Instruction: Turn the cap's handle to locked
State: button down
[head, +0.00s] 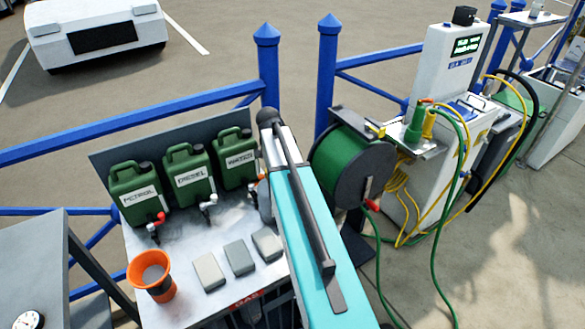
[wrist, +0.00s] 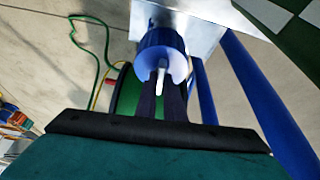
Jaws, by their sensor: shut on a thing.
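In the wrist view a round blue cap (wrist: 157,37) sits at the edge of a pale metal surface, with a slim white handle (wrist: 161,78) on it. My gripper (wrist: 162,97) has its dark fingers closed together at the white handle. The fingers hide the handle's lower part, and I cannot read any lock mark or tell the handle's setting. In the head view my turquoise arm fills the middle, and the cap and my gripper cannot be made out behind it.
Green cans marked petrol (head: 137,193), diesel (head: 189,177) and water (head: 236,159) stand on a metal bench left of my arm. An orange cup (head: 152,283) stands in front. A green hose reel (head: 350,163) is close on the right, with loose hoses below. Blue railings run behind.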

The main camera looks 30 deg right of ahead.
jog(key=shift+m, duration=0.5)
jog(key=c, duration=1.8)
grip_release()
jog(key=shift+c, duration=0.2)
jog(key=b+v, duration=0.2)
jog(key=v, duration=1.1)
jog(key=shift+w+r, duration=0.2)
jog(key=shift+r, duration=0.2)
jog(key=shift+f, duration=0.1)
